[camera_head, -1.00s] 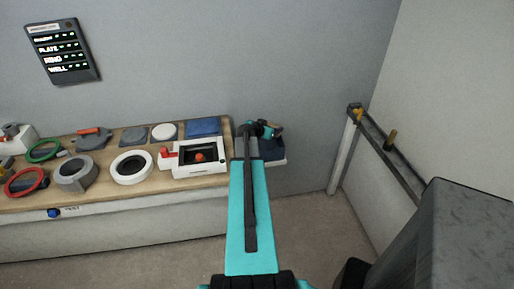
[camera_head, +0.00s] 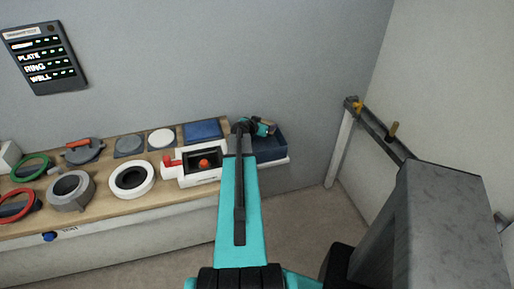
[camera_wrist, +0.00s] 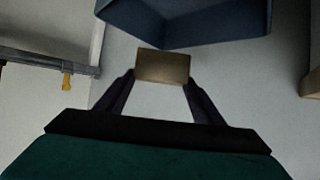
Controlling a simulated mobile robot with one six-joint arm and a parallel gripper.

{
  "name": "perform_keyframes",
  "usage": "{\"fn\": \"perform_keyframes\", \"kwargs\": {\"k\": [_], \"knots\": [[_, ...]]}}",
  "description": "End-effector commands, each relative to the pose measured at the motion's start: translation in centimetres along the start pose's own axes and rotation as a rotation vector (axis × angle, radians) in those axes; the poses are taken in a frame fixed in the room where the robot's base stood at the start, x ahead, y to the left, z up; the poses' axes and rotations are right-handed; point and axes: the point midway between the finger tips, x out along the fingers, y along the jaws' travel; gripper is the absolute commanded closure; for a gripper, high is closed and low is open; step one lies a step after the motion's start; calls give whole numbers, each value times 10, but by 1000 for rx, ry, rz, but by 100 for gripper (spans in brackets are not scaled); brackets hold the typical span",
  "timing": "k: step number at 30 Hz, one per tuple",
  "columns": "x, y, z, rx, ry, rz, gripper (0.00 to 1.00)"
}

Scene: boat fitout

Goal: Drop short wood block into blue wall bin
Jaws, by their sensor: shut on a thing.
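The short wood block (camera_wrist: 162,67) is a small brown piece held between the fingertips of my gripper (camera_wrist: 160,80) in the wrist view. The blue wall bin (camera_wrist: 190,28) lies just past the block at the top of that view, its edge close to the block; I cannot tell whether they touch. In the head view, the dark blue bin (camera_head: 270,148) is at the right end of the bench, partly hidden by my arm. My gripper (camera_head: 264,127) is over or beside it there, and the block cannot be made out.
The wooden bench (camera_head: 105,200) carries rings, discs, a blue square (camera_head: 202,131) and a white box with a red knob (camera_head: 195,165). A rail with pegs (camera_head: 380,130) runs along the right wall. A grey block-like body (camera_head: 440,230) fills the lower right. Floor between is clear.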

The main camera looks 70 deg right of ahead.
Motion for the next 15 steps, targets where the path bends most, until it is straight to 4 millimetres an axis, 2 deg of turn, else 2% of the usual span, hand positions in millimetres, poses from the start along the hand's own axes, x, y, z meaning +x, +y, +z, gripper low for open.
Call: {"fn": "perform_keyframes", "kwargs": {"k": [15], "knots": [[-1,-10,10,-6,0,-12,61]]}}
